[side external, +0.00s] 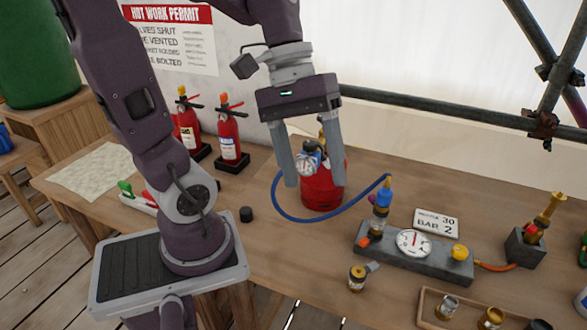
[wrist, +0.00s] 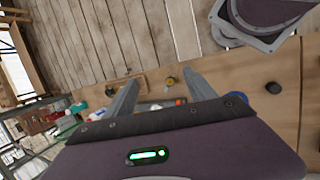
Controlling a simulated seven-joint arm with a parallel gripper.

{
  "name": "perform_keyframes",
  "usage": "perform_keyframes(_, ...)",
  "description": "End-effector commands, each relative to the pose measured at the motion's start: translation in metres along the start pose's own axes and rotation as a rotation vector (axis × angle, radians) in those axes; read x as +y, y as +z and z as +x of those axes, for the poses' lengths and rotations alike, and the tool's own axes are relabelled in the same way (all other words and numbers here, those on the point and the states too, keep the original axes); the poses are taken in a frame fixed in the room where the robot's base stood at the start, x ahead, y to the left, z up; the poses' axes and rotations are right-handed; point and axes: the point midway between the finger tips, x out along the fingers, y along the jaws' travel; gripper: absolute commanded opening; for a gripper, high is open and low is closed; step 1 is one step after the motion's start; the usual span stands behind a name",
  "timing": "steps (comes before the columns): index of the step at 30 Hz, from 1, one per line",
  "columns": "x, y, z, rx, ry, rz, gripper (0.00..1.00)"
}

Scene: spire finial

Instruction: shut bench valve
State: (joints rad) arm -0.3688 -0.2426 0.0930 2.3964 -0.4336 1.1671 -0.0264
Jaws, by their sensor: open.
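A grey block (side external: 400,252) on the bench carries a round white dial gauge (side external: 413,242), a yellow knob (side external: 459,252) at its right end, an orange knob (side external: 364,240) at its left end and a blue-bodied fitting (side external: 380,212). I cannot tell which of these is the bench valve. My gripper (side external: 313,182) is open and points down, left of the block and above it. A red cylinder (side external: 322,188) with a small gauge shows between the fingers in the side view. The wrist view shows the open fingers (wrist: 160,79) with nothing between them gripped.
A blue hose (side external: 310,220) loops from the red cylinder to the block. A brass canister (side external: 357,277), a sign (side external: 436,223) and a wooden tray (side external: 470,316) stand near the block. Two red extinguishers (side external: 229,134) stand at the back left. The bench front is partly clear.

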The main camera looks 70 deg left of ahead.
Motion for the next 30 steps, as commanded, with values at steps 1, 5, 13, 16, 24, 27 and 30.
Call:
perform_keyframes(1,-0.003,0.008,0.0,0.049,-0.035,0.083,0.64)
perform_keyframes(5,-0.013,0.018,0.0,0.163,-0.114,0.259,0.64)
perform_keyframes(13,-0.018,0.021,-0.002,0.248,-0.162,0.381,0.64)
perform_keyframes(16,-0.018,0.021,-0.002,0.247,-0.162,0.379,0.64)
perform_keyframes(24,-0.002,-0.006,-0.009,0.077,-0.093,0.112,0.64)
perform_keyframes(27,0.014,-0.053,-0.021,-0.129,0.035,-0.212,0.64)
perform_keyframes(30,0.014,-0.115,-0.035,-0.33,0.208,-0.517,0.64)
